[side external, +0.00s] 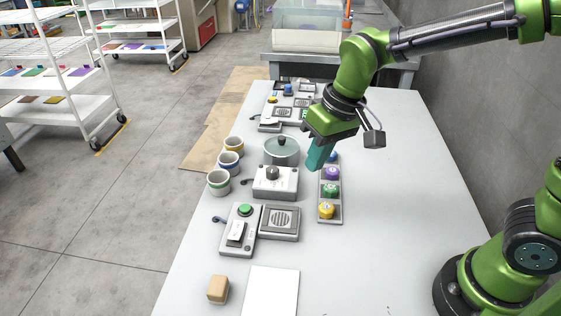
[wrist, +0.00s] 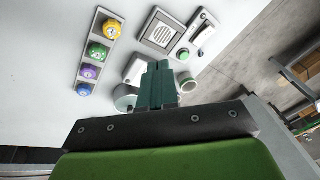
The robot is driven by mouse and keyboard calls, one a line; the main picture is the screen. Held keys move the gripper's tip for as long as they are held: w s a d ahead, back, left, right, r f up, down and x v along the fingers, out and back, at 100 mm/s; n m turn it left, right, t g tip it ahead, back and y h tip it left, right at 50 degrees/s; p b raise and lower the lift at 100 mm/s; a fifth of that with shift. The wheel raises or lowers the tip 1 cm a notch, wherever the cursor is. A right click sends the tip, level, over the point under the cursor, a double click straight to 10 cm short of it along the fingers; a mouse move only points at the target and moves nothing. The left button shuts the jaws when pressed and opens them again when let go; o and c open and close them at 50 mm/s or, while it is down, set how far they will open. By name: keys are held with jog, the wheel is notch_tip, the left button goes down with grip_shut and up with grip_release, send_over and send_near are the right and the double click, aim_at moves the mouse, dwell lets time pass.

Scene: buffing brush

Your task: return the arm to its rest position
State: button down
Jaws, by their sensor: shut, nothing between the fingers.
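My gripper (side external: 318,160) is above the table in the side view, over the gap between the lidded pot and the row of coloured knobs. Its teal fingers point down and are closed together with nothing between them. In the wrist view the gripper (wrist: 158,70) shows as two teal fingers side by side. The fingers look clear of the objects below, though the exact height is hard to judge. My arm reaches in from the upper right of the side view.
A strip of coloured knobs (side external: 330,190) lies below. The pot (side external: 281,150), a dial box (side external: 275,182), several cups (side external: 229,163), a speaker box (side external: 280,221), a switch box (side external: 238,231), a tan block (side external: 218,289) and a white sheet (side external: 271,291) occupy the table (side external: 400,230). Its right side is clear.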

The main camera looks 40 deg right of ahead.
jog(key=s+d+r+m+t, duration=0.3)
jog(key=s+d+r+t, duration=0.2)
jog(key=s+d, duration=0.5)
jog(key=shift+s+r+m, duration=0.15)
jog(key=shift+r+m, duration=0.05)
jog(key=shift+m, duration=0.2)
jog(key=shift+d, duration=0.1)
